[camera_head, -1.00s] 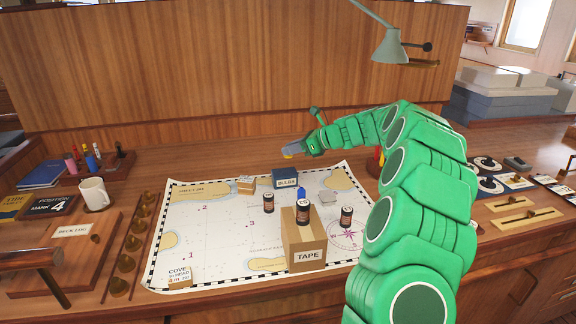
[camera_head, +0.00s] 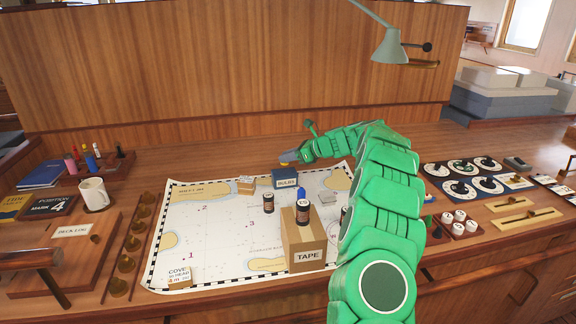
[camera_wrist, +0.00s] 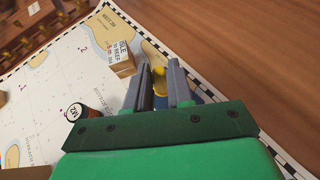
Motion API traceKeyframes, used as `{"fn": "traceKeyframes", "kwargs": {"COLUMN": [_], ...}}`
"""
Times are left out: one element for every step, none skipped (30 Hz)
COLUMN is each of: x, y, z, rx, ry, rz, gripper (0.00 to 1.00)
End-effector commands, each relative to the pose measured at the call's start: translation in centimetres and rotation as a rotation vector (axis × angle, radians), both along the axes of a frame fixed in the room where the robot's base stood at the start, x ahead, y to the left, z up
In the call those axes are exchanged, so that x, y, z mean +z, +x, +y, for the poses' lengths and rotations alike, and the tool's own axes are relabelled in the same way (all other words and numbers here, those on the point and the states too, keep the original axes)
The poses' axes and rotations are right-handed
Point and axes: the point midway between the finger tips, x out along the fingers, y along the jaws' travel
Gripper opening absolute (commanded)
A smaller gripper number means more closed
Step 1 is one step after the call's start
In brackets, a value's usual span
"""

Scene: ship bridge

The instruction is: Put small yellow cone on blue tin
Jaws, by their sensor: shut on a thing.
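My gripper (camera_head: 290,158) is shut on the small yellow cone, close above the blue tin (camera_head: 285,181), which is labelled BULBS. Only a bit of yellow shows at the fingertips in the head view. In the wrist view, the yellow cone (camera_wrist: 160,72) shows between the two grey fingers. The fingers and the gripper body hide most of what lies below it there. I cannot tell whether the cone touches the tin.
A small cardboard box (camera_head: 246,184) stands left of the tin on the chart (camera_head: 205,235). In front are a dark canister (camera_head: 268,203), a TAPE box (camera_head: 306,251) with a canister and a blue thing by its top. A lamp (camera_head: 390,45) hangs above right.

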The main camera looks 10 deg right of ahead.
Motion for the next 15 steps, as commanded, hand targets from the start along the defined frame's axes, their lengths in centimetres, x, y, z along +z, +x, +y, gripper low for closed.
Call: {"fn": "traceKeyframes", "kwargs": {"x": [-0.1,-0.1,-0.2,-0.3,-0.4,-0.6,-0.8,-1.3,-1.9,-2.4,-2.8,-3.3,-3.5,-3.7,-3.8], "y": [0.1,0.1,0.2,0.2,0.3,0.5,0.6,0.5,0.5,0.5,0.4,0.4,0.4,0.4,0.4], "z": [0.0,0.0,0.0,0.0,0.0,0.0,0.0,0.0,0.0,0.0,0.0,0.0,0.0,0.0,0.0], "rx": [0.0,0.0,0.0,0.0,0.0,0.0,0.0,0.0,0.0,0.001,0.001,0.001,0.001,0.001,0.0], "ry": [0.0,0.0,0.0,0.0,0.0,0.0,0.0,0.001,0.001,0.002,0.002,0.002,0.002,0.002,0.001], "rz": [0.0,0.0,0.0,0.0,0.0,0.0,0.0,0.002,0.004,0.005,0.005,0.005,0.005,0.005,0.004], "gripper": [0.0,0.0,0.0,0.0,0.0,0.0,0.0,0.0,0.0,0.0,0.0,0.0,0.0,0.0,0.0]}}
